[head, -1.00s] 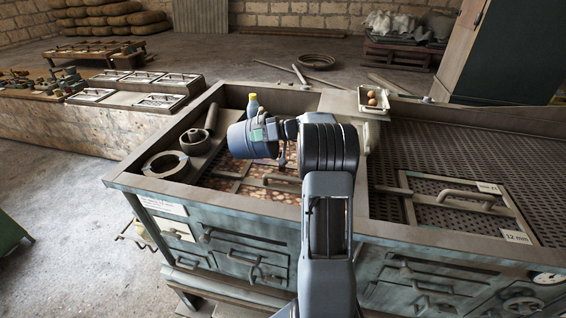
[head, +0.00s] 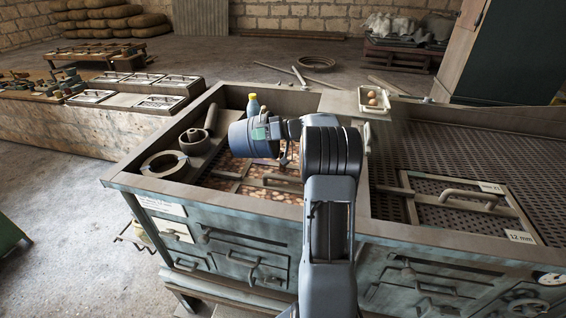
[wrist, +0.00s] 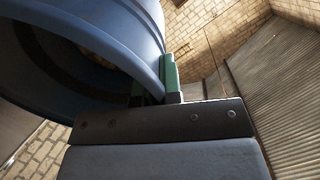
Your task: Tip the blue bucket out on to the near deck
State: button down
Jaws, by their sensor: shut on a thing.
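The blue bucket (head: 239,139) is held in the air above the left bay of the bench. It lies tilted well over, nearly on its side. In the wrist view the bucket (wrist: 140,28) fills the upper left, with its wide opening showing and something tan just visible inside. My gripper (head: 272,131) is shut on the bucket's rim. Its green finger pads (wrist: 168,75) pinch the wall in the wrist view. Below, brown and tan round pieces cover part of the deck (head: 232,178); I cannot tell whether any came from the bucket.
A small tray with eggs (head: 373,104) sits at the back. The perforated deck (head: 460,160) on the right holds a framed panel with a handle.

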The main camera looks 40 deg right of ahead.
jog(key=shift+s+d+r+t+y+b, duration=0.35)
jog(key=shift+s+d+t+y+b, duration=0.4)
jog(key=shift+b, duration=1.7)
jog(key=shift+s+d+r+t+y+b, duration=0.4)
jog(key=shift+s+d+y+b, duration=0.45)
jog(key=shift+b, duration=1.6)
dwell(1.8)
jog(key=shift+w+f+h+p, duration=0.2)
jog(key=shift+w+h+p, duration=0.1)
jog(key=shift+s+d+b, duration=0.15)
jog(key=shift+b, duration=0.2)
jog(key=shift+r+p, duration=0.2)
jog(key=shift+p, duration=0.1)
jog(key=shift+f+b, duration=0.15)
jog(key=shift+b, duration=0.15)
